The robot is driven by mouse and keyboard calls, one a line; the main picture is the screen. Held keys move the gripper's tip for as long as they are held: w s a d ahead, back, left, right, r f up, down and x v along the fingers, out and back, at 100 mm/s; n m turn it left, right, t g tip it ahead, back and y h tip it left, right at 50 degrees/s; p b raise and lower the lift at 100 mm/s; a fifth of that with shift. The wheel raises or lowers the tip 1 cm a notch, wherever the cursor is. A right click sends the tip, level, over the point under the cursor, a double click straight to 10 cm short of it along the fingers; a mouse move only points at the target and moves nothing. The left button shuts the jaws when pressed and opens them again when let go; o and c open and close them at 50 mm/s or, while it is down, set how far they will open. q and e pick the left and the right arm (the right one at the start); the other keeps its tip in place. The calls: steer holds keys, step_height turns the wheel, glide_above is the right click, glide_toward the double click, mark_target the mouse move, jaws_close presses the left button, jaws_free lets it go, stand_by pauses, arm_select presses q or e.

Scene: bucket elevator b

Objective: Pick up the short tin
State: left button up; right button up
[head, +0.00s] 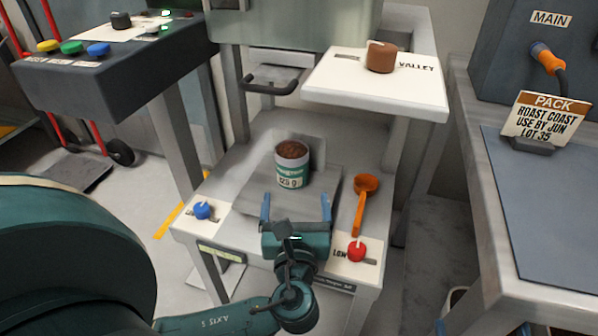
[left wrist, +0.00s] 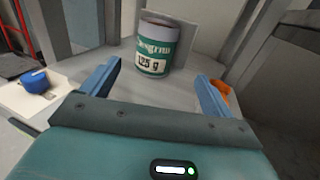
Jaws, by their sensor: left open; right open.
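The short tin (head: 291,166) is white with a green band marked 125 g, and brown contents show at its open top. It stands upright on a grey plate (head: 258,197) on the machine's low shelf. My left gripper (head: 297,207) is open just in front of the tin, its blue fingers spread and empty. In the left wrist view the tin (left wrist: 157,46) stands beyond the fingertips, between their lines and apart from them. My right gripper is not in view.
An orange scoop (head: 364,197) lies right of the tin, near a red knob (head: 357,250). A blue knob (head: 202,210) is at left. A dark handle (head: 272,84) is behind the tin.

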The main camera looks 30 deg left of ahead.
mark_target(292, 176)
arm_select(q)
steer(key=b+x, duration=0.1)
steer(key=x, duration=0.5)
steer(key=shift+w+a, duration=0.1)
steer(key=b+x, duration=0.2)
steer(key=x, duration=0.2)
steer(key=shift+a+f, duration=0.15)
steer(key=shift+a, duration=0.2)
steer(key=shift+w+a+b, duration=0.25)
steer(key=shift+w+b, duration=0.1)
steer(key=shift+w, duration=0.05)
arm_select(e)
steer(key=shift+a+y, duration=0.5)
steer(key=shift+y, duration=0.1)
arm_select(q)
steer(key=shift+c, duration=0.5)
steer(key=c, duration=0.8)
steer(key=shift+c, duration=0.4)
steer(key=shift+r, duration=0.2)
arm_select(e)
steer(key=shift+d, duration=0.1)
